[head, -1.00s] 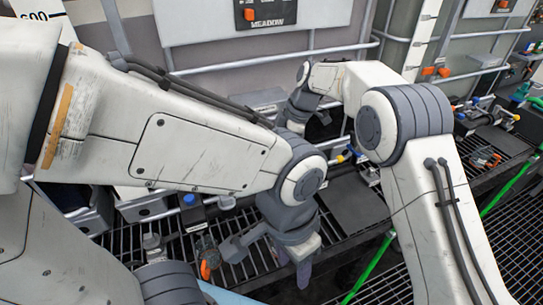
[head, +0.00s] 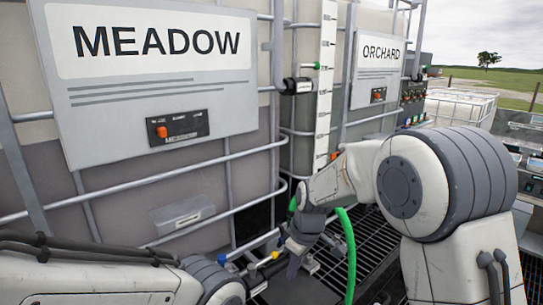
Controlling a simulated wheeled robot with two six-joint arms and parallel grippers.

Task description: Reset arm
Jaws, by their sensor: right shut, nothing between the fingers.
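My right arm comes in from the right and bends down at the middle. Its gripper (head: 296,258) points down in front of the tote's lower valves and pipe. It is shut with nothing seen in it. Grating lies behind and below it. My left arm shows only as links along the bottom left edge. Its gripper is out of the frame.
The MEADOW tote's sign (head: 160,75) and cage bars fill the left. The ORCHARD sign (head: 381,54) is further right. A green hose (head: 350,255) hangs close beside my right gripper. Dark grating (head: 350,235) lies below. Open field is at far right.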

